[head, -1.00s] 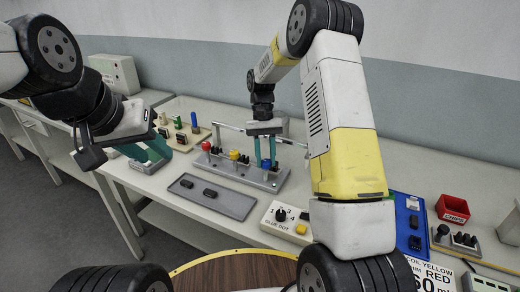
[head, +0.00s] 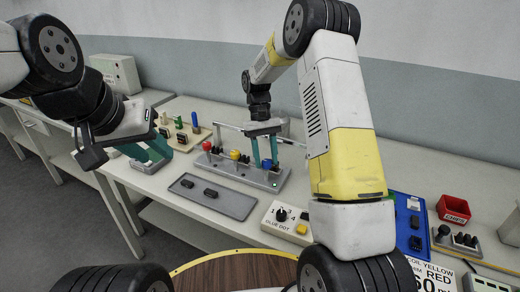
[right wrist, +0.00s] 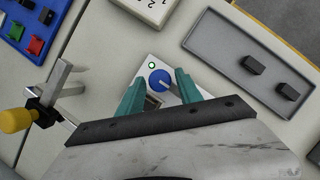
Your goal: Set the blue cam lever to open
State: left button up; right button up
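The blue cam lever (head: 266,163) stands at the right end of a grey fixture (head: 225,172) on the bench, beside a yellow lever (head: 235,155) and a red lever (head: 207,146). In the right wrist view it is a round blue top (right wrist: 159,80) with a grey bar pointing to the lower right. My right gripper (head: 265,160) points down over it, open. Its teal fingers stand on either side of the blue top; I cannot tell whether they touch it. My left gripper (head: 153,154) is far to the left, its finger gap unclear.
A grey tray (head: 233,205) with two dark parts lies in front of the fixture. A white dial box (head: 275,219) is at its front right. A blue tray (head: 402,238) and a red bin (head: 453,209) are further right. A rack of coloured pegs (head: 170,137) stands behind left.

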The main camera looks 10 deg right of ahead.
jog(key=shift+o, duration=0.4)
jog(key=v, duration=0.7)
jog(key=shift+r, duration=0.35)
jog(key=shift+w, duration=0.15)
jog(key=s+d+r+t+y, duration=0.25)
jog(key=s+r+t, duration=0.25)
jog(key=s+r, duration=0.7)
jog(key=s+r+m+t, duration=0.1)
jog(key=s+t, duration=0.4)
jog(key=s, duration=0.9)
jog(key=shift+s+d+r+m+t+y, duration=0.2)
jog(key=shift+d+r+m+t+y, duration=0.1)
jog(key=shift+d+r+m+y, duration=0.15)
